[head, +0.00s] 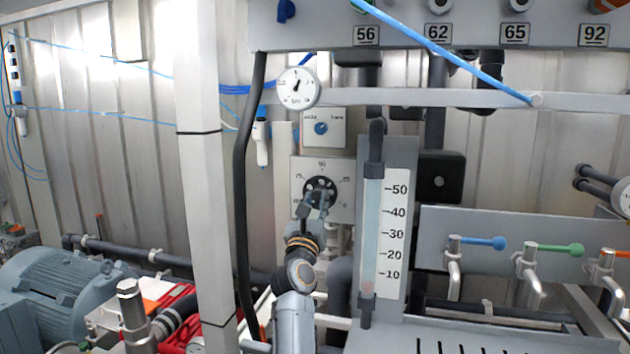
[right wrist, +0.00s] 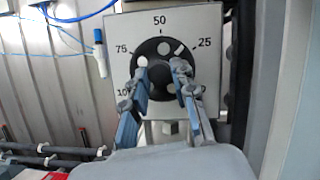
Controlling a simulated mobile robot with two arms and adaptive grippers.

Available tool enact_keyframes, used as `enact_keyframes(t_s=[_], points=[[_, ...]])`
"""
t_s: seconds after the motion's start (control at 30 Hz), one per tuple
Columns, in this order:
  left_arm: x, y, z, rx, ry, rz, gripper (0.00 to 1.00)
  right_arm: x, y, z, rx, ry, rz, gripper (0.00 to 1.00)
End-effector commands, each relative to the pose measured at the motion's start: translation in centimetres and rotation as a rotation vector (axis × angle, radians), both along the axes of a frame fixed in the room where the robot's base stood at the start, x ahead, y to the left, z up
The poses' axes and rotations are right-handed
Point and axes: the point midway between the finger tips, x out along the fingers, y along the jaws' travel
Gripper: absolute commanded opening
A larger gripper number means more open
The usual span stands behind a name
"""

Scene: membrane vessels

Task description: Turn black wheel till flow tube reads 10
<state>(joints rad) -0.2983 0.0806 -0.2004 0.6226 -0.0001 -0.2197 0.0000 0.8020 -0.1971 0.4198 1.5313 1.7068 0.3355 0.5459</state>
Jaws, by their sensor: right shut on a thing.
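The black wheel (head: 320,188) sits on a pale dial plate (head: 345,207) marked around it with numbers including 75, 50 and 25. It shows large in the right wrist view (right wrist: 160,48), with a white line at its upper right between 50 and 25. My right gripper (head: 317,198) is at the wheel, its two blue-grey fingers (right wrist: 161,70) shut on it. The fingers cover part of its face. The flow tube (head: 372,230) stands upright to the right, beside a scale from 10 to 50. Something reddish shows near its bottom, below 10; the exact reading is unclear. My left gripper is not in view.
A round gauge (head: 298,87) and a small box with a blue knob (head: 321,128) are above the wheel. A thick black hose (head: 245,190) and white post (head: 200,170) stand left. Valves with blue (head: 484,242) and green (head: 560,249) handles are at right.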

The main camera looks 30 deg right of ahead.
Motion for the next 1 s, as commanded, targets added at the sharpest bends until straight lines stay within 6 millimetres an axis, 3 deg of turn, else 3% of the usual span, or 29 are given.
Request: enact_keyframes(t_s=[0.03, 0.23, 0.9, 0.93, 1.0], points=[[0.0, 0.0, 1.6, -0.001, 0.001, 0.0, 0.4, -0.1, -0.1, 0.8, -0.017, 0.021, -0.002, 0.0], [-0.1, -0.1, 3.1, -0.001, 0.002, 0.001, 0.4, -0.1, -0.2, 0.4, -0.078, 0.089, -0.001, 0.0], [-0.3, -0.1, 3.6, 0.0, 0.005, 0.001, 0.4, -0.2, -0.2, 0.1, -0.124, 0.141, -0.001, 0.0], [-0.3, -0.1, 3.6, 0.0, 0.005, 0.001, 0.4, -0.2, -0.2, 0.1, -0.124, 0.141, -0.001, 0.28], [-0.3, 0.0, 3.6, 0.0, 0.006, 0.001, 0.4, -0.2, -0.2, 0.1, -0.124, 0.141, -0.001, 0.43]])
